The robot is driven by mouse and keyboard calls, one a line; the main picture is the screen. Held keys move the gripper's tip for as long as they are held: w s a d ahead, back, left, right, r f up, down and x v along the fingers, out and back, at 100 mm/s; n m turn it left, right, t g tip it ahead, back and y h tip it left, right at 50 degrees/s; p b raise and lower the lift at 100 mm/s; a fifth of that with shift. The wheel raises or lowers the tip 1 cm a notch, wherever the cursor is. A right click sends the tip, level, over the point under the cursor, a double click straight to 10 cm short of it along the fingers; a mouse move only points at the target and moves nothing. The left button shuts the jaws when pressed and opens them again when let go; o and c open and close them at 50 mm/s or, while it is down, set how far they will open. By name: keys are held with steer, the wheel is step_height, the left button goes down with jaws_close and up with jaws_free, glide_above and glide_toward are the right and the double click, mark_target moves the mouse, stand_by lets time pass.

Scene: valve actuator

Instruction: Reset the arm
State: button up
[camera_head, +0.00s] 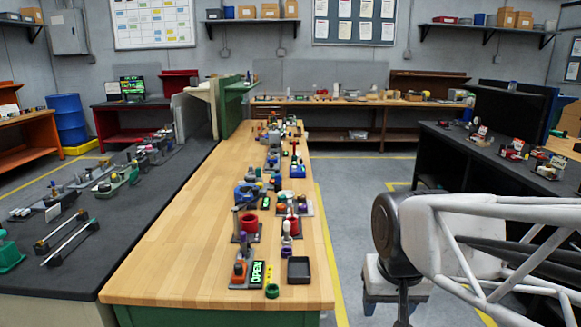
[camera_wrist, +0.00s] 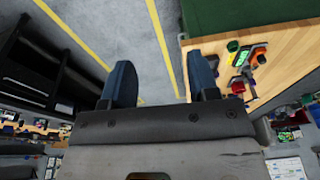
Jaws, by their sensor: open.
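My gripper (camera_wrist: 160,68) is open and empty, with its two blue fingers wide apart over the grey floor in the wrist view. In the head view my white and black arm reaches in from the right, beside the wooden bench; the gripper's fingers cannot be made out there. A small device with a green "OPEN" display (camera_head: 258,274) stands near the bench's front end, apart from my arm. An orange and grey actuator (camera_head: 240,271) stands just left of the display. The bench end with several small parts also shows at the right of the wrist view.
The wooden bench (camera_head: 180,255) holds a black tray (camera_head: 299,270), a green cylinder (camera_head: 272,291), a red part (camera_head: 249,223) and several other fixtures. A dark bench (camera_head: 90,225) with parts lies left; a black bench (camera_head: 480,150) lies right. Floor between is clear.

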steer(key=s+d+f, duration=0.1)
steer(key=s+d, duration=0.1)
steer(key=s, duration=0.4)
steer(key=shift+s+d+f, duration=0.2)
steer(key=shift+s+f, duration=0.1)
steer(key=shift+s, duration=0.05)
